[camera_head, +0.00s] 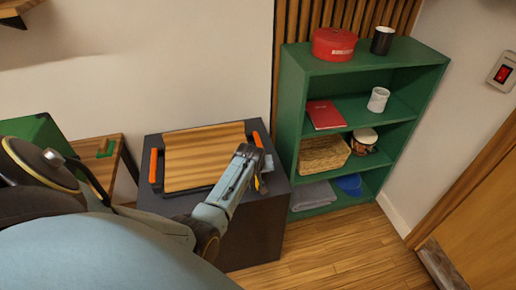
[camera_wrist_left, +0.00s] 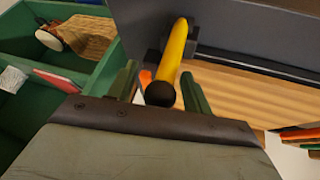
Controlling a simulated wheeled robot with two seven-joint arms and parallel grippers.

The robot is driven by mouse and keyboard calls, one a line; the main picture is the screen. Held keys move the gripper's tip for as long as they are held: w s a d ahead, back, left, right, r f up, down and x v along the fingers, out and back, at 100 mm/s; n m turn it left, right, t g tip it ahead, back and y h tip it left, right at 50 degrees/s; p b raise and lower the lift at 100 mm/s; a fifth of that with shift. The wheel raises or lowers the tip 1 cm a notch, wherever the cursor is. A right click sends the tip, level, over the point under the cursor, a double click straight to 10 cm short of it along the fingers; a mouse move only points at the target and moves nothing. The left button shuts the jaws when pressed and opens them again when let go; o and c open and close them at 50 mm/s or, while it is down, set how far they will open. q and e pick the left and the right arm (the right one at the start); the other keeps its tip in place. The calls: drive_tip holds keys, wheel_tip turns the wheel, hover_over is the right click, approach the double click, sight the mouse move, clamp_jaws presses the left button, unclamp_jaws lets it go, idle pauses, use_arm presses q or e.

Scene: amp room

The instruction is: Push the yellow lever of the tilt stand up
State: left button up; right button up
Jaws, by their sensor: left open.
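The tilt stand, with its wooden board (camera_head: 203,157), sits on top of a dark box-shaped cabinet (camera_head: 255,228). In the left wrist view the yellow lever (camera_wrist_left: 176,48) runs from a dark mount to a round black knob (camera_wrist_left: 160,94). My left gripper (camera_wrist_left: 158,73) is open, with its two green fingers on either side of the lever and knob. I cannot tell whether a finger touches them. In the head view my left gripper (camera_head: 261,178) is at the stand's right side, and the lever is mostly hidden there. My right gripper is not in view.
Orange bars (camera_head: 153,165) flank the board. A green shelf (camera_head: 295,105) with a red pot (camera_head: 334,44), cups, a book and a basket stands close on the right. A wooden table (camera_head: 119,150) is at the left. The wood floor (camera_head: 335,255) is clear in front of the shelf.

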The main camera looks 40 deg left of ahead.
use_arm(q)
drive_tip(key=p+v, duration=0.3)
drive_tip(key=v, duration=1)
drive_tip(key=shift+r, duration=0.1)
